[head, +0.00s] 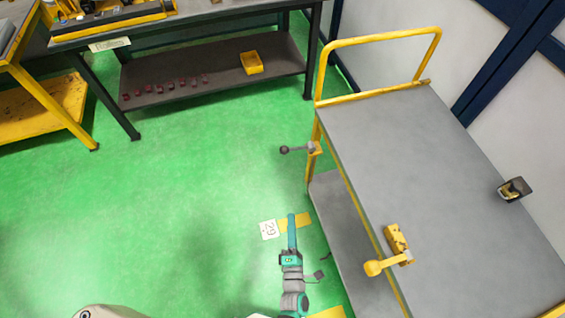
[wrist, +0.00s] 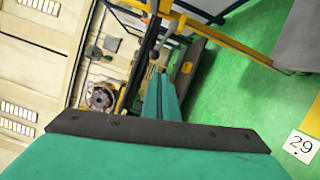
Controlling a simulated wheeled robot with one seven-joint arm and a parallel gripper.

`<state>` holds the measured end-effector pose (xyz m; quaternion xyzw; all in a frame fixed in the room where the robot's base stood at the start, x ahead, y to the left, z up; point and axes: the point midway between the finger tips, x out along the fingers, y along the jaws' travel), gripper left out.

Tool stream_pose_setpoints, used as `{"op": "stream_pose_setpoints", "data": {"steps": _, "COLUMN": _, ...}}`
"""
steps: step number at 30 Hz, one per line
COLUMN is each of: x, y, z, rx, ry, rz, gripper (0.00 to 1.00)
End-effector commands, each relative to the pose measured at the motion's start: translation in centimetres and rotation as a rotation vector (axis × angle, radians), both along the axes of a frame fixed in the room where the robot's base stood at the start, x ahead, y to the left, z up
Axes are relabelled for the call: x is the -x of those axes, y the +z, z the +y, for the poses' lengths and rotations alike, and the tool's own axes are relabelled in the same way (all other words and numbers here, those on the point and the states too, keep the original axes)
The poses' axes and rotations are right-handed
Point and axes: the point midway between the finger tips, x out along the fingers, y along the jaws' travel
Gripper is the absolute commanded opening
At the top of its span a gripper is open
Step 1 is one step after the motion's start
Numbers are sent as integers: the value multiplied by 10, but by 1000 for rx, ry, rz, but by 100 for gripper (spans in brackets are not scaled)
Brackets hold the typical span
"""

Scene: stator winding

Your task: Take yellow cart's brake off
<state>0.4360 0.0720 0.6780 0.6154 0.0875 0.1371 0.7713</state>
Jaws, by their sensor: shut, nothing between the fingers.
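The yellow cart (head: 420,165), with a grey top, a lower shelf and a yellow push handle, stands at the right in the head view. Its brake lever (head: 297,149), a grey arm with a dark round knob, sticks out left from the corner post near the handle. My teal gripper (head: 291,216) is shut and empty, below the lever in the picture and apart from it.
A yellow block with a knobbed handle (head: 397,245) and a small dark device (head: 514,189) are on the cart top. A dark workbench shelf (head: 215,80) at the back holds a yellow bin (head: 251,63) and several red parts. Green floor (head: 190,190) left of the cart is open.

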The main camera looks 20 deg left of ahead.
Motion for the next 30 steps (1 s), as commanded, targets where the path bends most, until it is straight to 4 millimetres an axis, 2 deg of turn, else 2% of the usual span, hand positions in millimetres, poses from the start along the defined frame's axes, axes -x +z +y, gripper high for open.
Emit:
{"op": "stream_pose_setpoints", "data": {"steps": 1, "x": -21, "y": -8, "z": 8, "rx": 98, "ry": 27, "rz": -45, "gripper": 0}}
{"op": "stream_pose_setpoints", "data": {"steps": 6, "x": -73, "y": -29, "z": 33, "rx": 413, "ry": 112, "rz": -191, "gripper": 0}}
{"op": "stream_pose_setpoints", "data": {"steps": 9, "x": -96, "y": -37, "z": 45, "rx": 549, "ry": 151, "rz": -262, "gripper": 0}}
{"op": "stream_pose_setpoints", "data": {"steps": 12, "x": -111, "y": -42, "z": 54, "rx": 643, "ry": 178, "rz": -313, "gripper": 0}}
{"op": "stream_pose_setpoints", "data": {"steps": 17, "x": -121, "y": -45, "z": 60, "rx": 710, "ry": 198, "rz": -352, "gripper": 0}}
{"op": "stream_pose_setpoints", "data": {"steps": 30, "x": -125, "y": -45, "z": 63, "rx": 714, "ry": 199, "rz": -354, "gripper": 0}}
